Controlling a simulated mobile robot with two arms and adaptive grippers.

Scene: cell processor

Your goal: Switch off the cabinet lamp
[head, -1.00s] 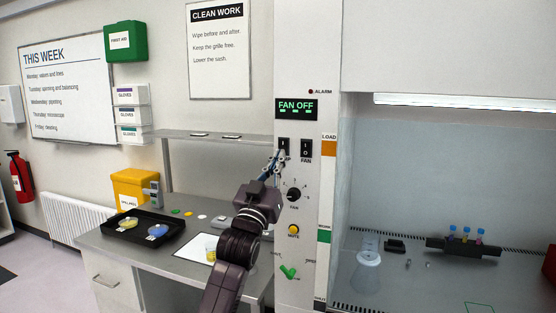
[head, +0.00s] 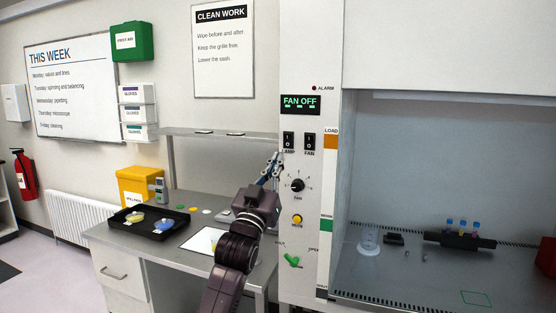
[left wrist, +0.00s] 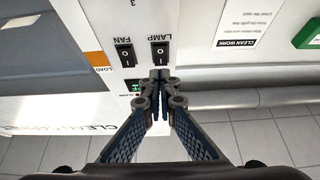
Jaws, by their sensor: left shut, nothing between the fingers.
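The black LAMP rocker switch (head: 288,140) is on the cabinet's white front panel, left of the FAN switch (head: 309,144). In the left wrist view the panel is upside down, with the LAMP switch (left wrist: 160,54) just beyond my fingertips. My left gripper (head: 274,164) is shut and empty, just below and left of the LAMP switch in the head view. In the left wrist view its closed fingertips (left wrist: 160,76) show a small apparent gap to the switch. The lamp strip (head: 450,97) under the cabinet hood is dull and unlit. My right gripper is out of view.
The FAN OFF display (head: 300,104) is above the switches. The fan knob (head: 297,185), yellow MUTE button (head: 297,219) and green valve handle (head: 292,261) are below. A shelf (head: 215,134) and a bench with a black tray (head: 178,229) are at left.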

